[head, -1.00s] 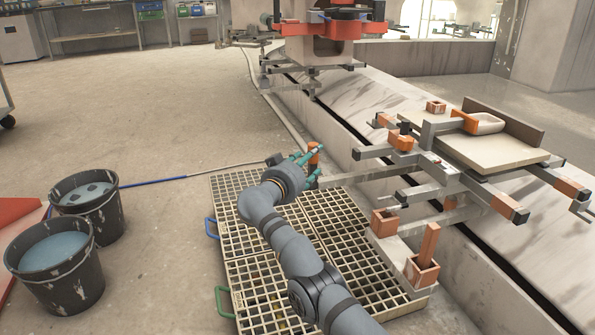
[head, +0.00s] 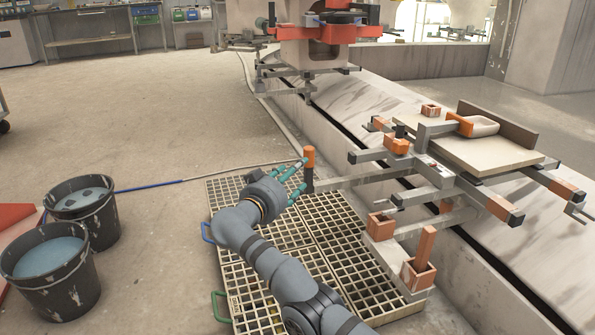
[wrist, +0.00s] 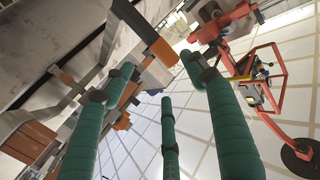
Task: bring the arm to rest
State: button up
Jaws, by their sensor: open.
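My gripper (head: 296,180) shows in the head view above the slatted grating, with its teal fingers spread and nothing between them. In the wrist view its green fingers (wrist: 165,100) are apart and empty. An orange-topped post (head: 309,160) stands just right of and beyond the fingertips in the head view; I cannot tell whether they touch it. My arm is bent and reaches up from the bottom edge over the grating.
The grating (head: 330,235) lies beneath my arm. Two dark buckets of liquid (head: 84,205) stand at left. The carousel frame with clamps and a board (head: 475,150) is at right. A red machine (head: 325,33) stands at the back. Open floor lies at back left.

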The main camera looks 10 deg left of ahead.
aim_at(310, 158)
jog(key=shift+x, duration=5.8)
jog(key=shift+w, duration=0.1)
